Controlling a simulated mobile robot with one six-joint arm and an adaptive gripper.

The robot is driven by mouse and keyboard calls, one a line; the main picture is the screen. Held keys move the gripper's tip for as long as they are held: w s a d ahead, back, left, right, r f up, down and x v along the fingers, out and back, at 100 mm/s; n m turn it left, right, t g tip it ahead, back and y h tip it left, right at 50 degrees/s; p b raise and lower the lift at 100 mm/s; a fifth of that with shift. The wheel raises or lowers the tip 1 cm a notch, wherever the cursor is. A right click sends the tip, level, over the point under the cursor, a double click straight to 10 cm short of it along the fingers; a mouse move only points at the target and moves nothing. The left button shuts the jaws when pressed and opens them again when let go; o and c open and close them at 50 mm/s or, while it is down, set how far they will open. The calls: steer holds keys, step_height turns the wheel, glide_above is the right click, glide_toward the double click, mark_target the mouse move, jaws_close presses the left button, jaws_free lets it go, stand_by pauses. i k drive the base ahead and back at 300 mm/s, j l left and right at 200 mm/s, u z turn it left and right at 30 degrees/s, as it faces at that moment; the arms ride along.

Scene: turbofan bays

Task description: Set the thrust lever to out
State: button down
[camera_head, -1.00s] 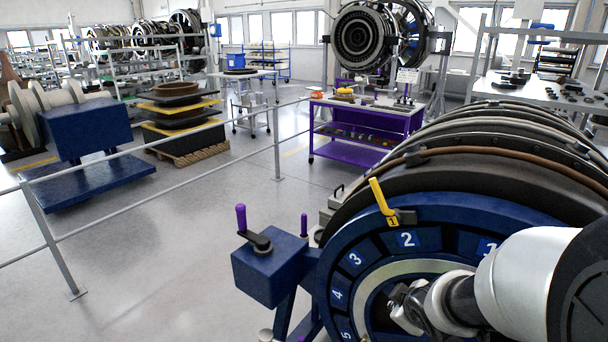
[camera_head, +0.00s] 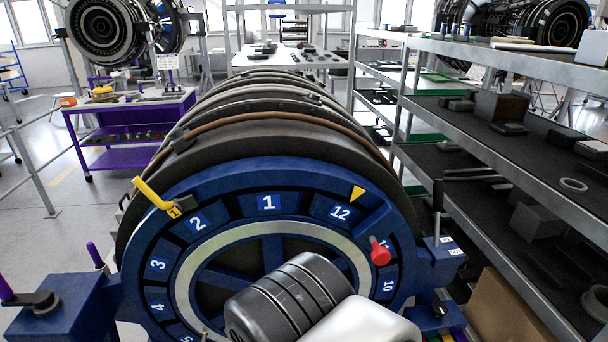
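Several levers are in view, and none is legibly marked as the thrust lever. A yellow handle (camera_head: 153,193) with a tag sits at the upper left rim of the blue numbered ring (camera_head: 268,178). A red knob (camera_head: 380,251) stands out at the ring's right, by the 11 position. A black upright lever (camera_head: 438,200) rises from a blue box on the right. On the left, a blue box carries a black crank with a purple grip (camera_head: 5,290), with another purple grip (camera_head: 97,255) behind it. My arm covers the ring's lower middle; my gripper's fingers do not show.
A yellow pointer (camera_head: 358,193) sits above 12 on the ring. Metal shelving (camera_head: 520,65) with dark parts stands close on the right. A purple cart (camera_head: 125,120) stands behind at left. Open floor lies at the left, beyond a grey railing.

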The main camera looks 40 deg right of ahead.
mark_target(438, 185)
steer(key=z, duration=2.3)
steer(key=i+l+z, duration=0.55)
steer(key=i, duration=0.05)
